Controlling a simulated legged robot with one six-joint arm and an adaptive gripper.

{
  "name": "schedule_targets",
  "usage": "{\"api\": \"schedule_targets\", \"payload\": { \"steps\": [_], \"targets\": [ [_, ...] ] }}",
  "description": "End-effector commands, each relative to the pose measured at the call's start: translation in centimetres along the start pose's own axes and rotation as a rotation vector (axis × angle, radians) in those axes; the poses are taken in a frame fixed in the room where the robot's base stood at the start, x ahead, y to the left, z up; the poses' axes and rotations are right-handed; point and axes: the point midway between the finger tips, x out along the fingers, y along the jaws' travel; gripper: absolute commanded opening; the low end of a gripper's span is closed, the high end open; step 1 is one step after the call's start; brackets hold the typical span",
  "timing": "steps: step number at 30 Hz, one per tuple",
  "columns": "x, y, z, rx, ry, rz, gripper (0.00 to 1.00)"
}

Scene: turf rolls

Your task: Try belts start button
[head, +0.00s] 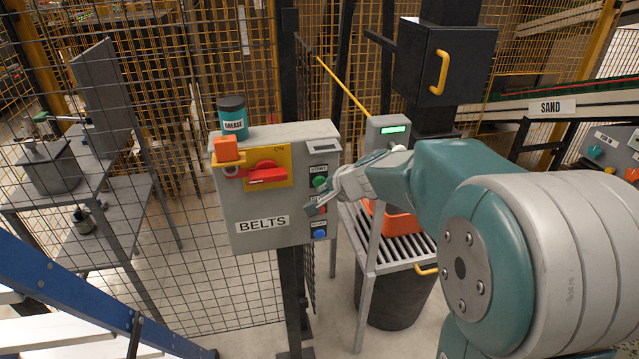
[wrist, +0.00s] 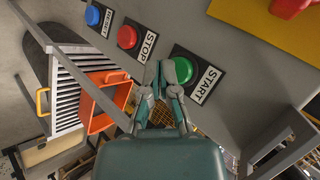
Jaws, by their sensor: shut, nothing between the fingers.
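The grey BELTS box (head: 245,205) hangs on a dark post in front of the mesh fence. Its right side carries a green START button (head: 320,182), a red STOP button and a blue button (head: 319,233) below. My gripper (head: 312,209) is shut and empty, close to the button column, and covers part of the STOP area in the head view. In the wrist view the fingertips (wrist: 165,68) lie beside the green START button (wrist: 180,70), partly overlapping its edge. The red STOP button (wrist: 128,37) is left of them. I cannot tell whether the fingers touch the panel.
A red switch handle (head: 267,175) on a yellow plate marked ON has an orange block (head: 227,149) at its left. A GREASE jar (head: 232,117) stands on the box. An orange bin (wrist: 103,100) and grey slatted rack (wrist: 72,95) are below right of the box.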

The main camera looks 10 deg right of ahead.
Motion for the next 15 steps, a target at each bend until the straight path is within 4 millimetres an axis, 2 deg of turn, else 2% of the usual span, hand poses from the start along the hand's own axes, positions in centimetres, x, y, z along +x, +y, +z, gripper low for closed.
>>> {"api": "schedule_targets", "payload": {
  "steps": [15],
  "targets": [
    [-2.7,1.9,1.9,0.000,0.001,0.000,0.00]
  ]
}}
